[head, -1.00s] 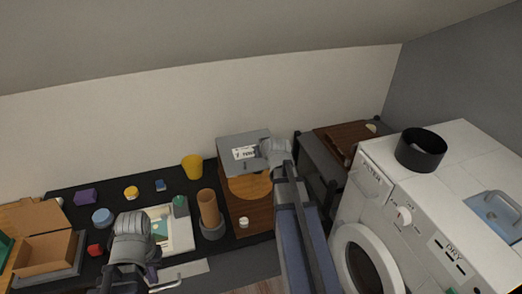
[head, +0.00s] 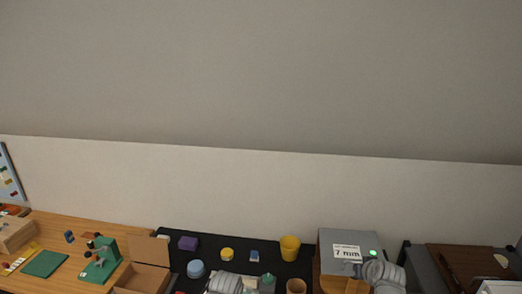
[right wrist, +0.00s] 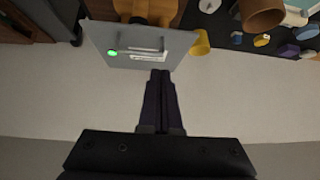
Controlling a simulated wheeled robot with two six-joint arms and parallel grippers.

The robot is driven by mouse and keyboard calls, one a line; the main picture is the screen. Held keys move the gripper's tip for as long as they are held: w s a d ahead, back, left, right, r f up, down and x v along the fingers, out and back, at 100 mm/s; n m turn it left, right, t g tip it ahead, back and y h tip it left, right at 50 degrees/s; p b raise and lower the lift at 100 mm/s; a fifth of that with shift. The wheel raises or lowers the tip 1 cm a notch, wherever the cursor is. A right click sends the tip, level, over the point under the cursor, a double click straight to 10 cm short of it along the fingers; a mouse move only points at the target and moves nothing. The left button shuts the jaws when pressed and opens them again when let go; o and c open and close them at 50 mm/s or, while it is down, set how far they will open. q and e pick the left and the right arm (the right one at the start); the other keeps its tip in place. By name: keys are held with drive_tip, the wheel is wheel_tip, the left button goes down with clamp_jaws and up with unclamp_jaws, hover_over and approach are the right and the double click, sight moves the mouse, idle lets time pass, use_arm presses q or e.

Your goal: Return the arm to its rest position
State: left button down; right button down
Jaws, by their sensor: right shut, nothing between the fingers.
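My right gripper (right wrist: 161,76) is shut and empty in the right wrist view. Its fingertips appear close to the edge of a grey box (right wrist: 100,42) with a lit green light (right wrist: 112,53); I cannot tell whether they touch. In the head view my right wrist is at the lower right, beside the same grey box (head: 328,240), which has a white "7 mm" label (head: 346,252). My left gripper (head: 226,284) shows only partly at the bottom edge of the head view, over the black mat; its fingers are not clear.
On the black mat stand a yellow cup (head: 290,248), a purple block (head: 188,243), a blue round container (head: 196,269) and a brown cylinder (head: 296,286). A cardboard box (head: 145,277) and a green microscope (head: 102,262) are at left. The wall above is bare.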

drive_tip(key=s+a+f+n+g+y+b, duration=0.1)
drive_tip(key=s+a+f+g, duration=0.15)
drive_tip(key=a, duration=0.45)
drive_tip(key=s+a+f+n+g+b, duration=0.1)
drive_tip(key=a+f+b, duration=0.1)
drive_tip(key=a+f, duration=0.3)
drive_tip(key=s+a+f+n+g+y+b, duration=0.1)
drive_tip(key=a+f+n+g, duration=0.1)
drive_tip(key=a, duration=0.6)
drive_tip(key=s+a+f+n+g+h+b, duration=0.1)
drive_tip(key=s+a+f+g, duration=0.3)
drive_tip(key=s+a, duration=0.6)
drive_tip(key=shift+s+f+n+h+b, duration=0.15)
drive_tip(key=shift+n+h+b, duration=0.25)
drive_tip(key=shift+h+b, duration=0.3)
